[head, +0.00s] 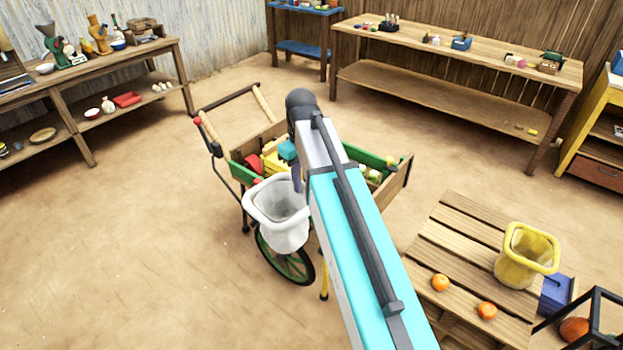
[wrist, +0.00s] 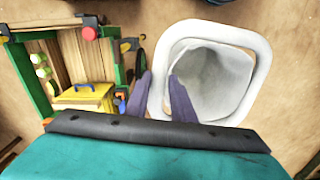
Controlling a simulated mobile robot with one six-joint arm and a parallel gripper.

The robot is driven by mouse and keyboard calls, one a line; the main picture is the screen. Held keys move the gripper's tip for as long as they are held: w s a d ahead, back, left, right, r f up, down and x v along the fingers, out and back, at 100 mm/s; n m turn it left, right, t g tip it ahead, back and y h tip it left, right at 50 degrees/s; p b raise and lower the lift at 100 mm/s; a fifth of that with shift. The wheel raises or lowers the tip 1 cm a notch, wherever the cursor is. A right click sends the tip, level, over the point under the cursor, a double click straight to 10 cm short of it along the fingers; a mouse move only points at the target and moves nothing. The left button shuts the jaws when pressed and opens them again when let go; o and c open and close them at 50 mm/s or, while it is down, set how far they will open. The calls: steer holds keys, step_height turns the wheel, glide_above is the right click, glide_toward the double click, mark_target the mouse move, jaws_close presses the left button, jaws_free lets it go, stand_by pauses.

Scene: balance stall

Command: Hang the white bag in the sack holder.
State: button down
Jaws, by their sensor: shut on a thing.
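The white bag (head: 279,229) hangs upright and open-mouthed beside the front of the cart, above its wheel. My gripper (head: 296,180) is shut on the bag's rim at the upper right in the head view. In the wrist view the purple fingers (wrist: 165,98) pinch the left side of the bag's square white rim (wrist: 255,82). The bag's inside looks empty. I cannot clearly make out a sack holder in either view; my arm covers part of the cart.
The wooden cart (head: 394,188) carries a yellow box (wrist: 88,97) and other goods. A slatted table (head: 440,250) at right holds a yellow bag (head: 520,270) and two oranges. A black frame (head: 594,300) stands at lower right. The floor at left is clear.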

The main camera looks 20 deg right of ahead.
steer(key=f+b, duration=0.6)
steer(key=f, duration=0.1)
steer(key=a+f+b, duration=0.1)
steer(key=f+b, duration=0.3)
steer(key=shift+a+f, duration=0.1)
steer(key=shift+f, duration=0.05)
steer(key=shift+a, duration=0.15)
